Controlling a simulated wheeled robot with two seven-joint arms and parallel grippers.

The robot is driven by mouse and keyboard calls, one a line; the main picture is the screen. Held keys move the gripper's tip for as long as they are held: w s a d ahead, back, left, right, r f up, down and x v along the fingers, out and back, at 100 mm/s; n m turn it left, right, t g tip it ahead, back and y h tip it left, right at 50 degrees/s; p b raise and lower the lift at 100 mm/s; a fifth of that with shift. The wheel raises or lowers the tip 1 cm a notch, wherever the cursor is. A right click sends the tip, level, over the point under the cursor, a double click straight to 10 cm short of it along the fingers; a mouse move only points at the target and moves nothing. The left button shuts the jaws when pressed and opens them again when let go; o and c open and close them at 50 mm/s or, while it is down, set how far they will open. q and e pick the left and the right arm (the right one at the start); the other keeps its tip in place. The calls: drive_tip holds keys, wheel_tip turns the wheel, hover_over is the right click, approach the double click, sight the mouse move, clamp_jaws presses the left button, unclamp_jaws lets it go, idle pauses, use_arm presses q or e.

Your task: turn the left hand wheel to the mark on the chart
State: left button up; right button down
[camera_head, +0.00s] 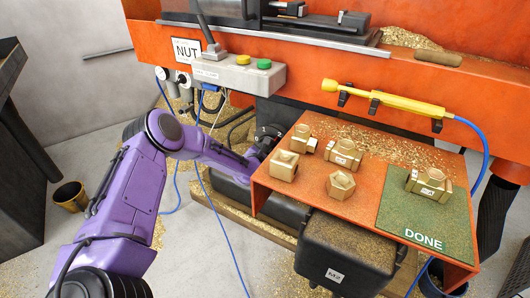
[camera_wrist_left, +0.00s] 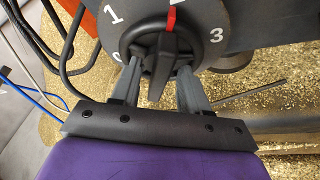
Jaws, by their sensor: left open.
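A round black hand wheel (camera_wrist_left: 139,40) with a raised grip bar (camera_wrist_left: 163,62) fills the top middle of the left wrist view. A red mark (camera_wrist_left: 171,18) is at the bar's upper end. Around it, a grey dial face (camera_wrist_left: 208,14) shows a 1 at upper left, a 3 at right and a cut-off figure at the top. My left gripper (camera_wrist_left: 159,88) is open, with one finger on each side of the bar; contact cannot be told. In the head view my left gripper (camera_head: 264,143) is beside the workpiece shelf, hiding most of the wheel. My right gripper is out of view.
A NUT card (camera_head: 187,50) stands above a control box (camera_head: 225,73) with yellow and green buttons. The orange shelf (camera_head: 290,203) right of my gripper holds several brass fittings and a green DONE mat (camera_head: 398,213). Cables hang near my left arm; brass chips lie below the wheel.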

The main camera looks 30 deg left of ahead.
use_arm(q)
clamp_jaws()
drive_tip(key=shift+d, duration=0.1)
drive_tip(key=shift+d+f+m+t+y+b, duration=0.1)
drive_tip(key=shift+f+m+t+y+b, duration=0.2)
drive_tip(key=shift+m+y+b, duration=0.9)
drive_tip(key=shift+d+f+m+t+y+b, duration=0.2)
drive_tip(key=shift+m+t+b, duration=0.4)
drive_tip(key=shift+m, duration=1.25)
drive_tip(key=shift+d+f+m+t+y+b, duration=0.1)
drive_tip(key=shift+f+m+t+y+b, duration=0.1)
drive_tip(key=shift+m+y+b, duration=0.8)
drive_tip(key=shift+a+m+h, duration=0.1)
drive_tip(key=shift+m+h, duration=0.2)
drive_tip(key=shift+m, duration=0.45)
unclamp_jaws()
